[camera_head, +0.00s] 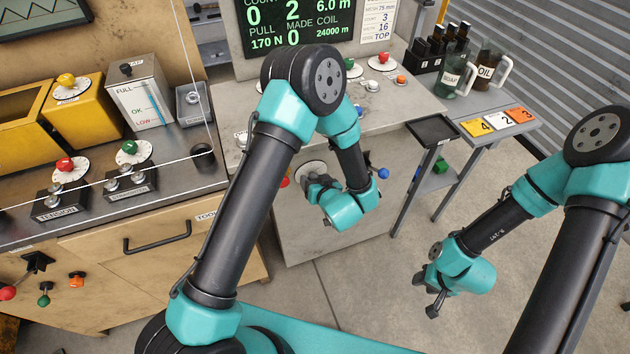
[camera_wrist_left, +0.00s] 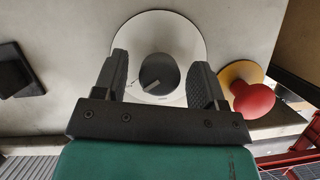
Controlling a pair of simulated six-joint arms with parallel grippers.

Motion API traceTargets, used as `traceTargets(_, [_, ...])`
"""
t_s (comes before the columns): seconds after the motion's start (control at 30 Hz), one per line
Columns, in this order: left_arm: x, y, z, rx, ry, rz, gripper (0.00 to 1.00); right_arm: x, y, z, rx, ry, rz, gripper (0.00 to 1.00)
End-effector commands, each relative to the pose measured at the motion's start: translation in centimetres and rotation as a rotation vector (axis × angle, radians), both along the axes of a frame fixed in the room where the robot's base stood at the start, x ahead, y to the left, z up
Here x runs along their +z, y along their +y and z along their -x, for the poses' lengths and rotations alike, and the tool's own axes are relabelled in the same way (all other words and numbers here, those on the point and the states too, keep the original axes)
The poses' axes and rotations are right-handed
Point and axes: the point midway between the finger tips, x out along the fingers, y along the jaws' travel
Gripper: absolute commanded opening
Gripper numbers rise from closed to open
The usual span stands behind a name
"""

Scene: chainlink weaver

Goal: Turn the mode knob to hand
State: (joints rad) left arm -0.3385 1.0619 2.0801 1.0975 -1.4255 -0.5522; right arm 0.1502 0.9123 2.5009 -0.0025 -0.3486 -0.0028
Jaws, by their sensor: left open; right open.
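A dark grey round knob (camera_wrist_left: 158,72) with a light pointer line sits on a white disc (camera_wrist_left: 165,28) in the left wrist view. I cannot read any label on it, so I cannot confirm that it is the mode knob. My left gripper (camera_wrist_left: 160,78) is open, with one finger on each side of the knob. Contact is not visible. In the head view my left gripper (camera_head: 314,188) is at the machine's front panel, partly covering the white disc (camera_head: 310,168). My right gripper (camera_head: 430,296) is open and empty over the floor at right.
A red mushroom button (camera_wrist_left: 252,100) on a yellow base is close beside my left gripper. A blue ball-ended lever (camera_head: 383,173) sticks out right of it. A side table (camera_head: 520,130) stands at right. The floor (camera_head: 360,290) below is clear.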

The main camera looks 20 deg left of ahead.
Motion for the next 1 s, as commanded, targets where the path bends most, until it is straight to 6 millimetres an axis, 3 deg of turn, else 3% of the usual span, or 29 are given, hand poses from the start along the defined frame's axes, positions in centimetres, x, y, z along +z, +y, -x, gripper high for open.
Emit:
traceTargets(0.27, [-0.07,0.09,-0.11,0.0,0.001,-0.001,0.65,0.0,0.0,0.0,0.0,0.0,0.0,0.43])
traceTargets(0.8, [-0.05,0.07,-0.1,0.0,0.001,-0.001,0.16,0.0,0.0,0.0,0.0,0.0,0.0,0.43])
traceTargets(1.0, [-0.04,0.07,-0.09,-0.001,-0.004,0.007,0.16,0.0,0.0,0.0,0.0,0.0,0.0,0.43])
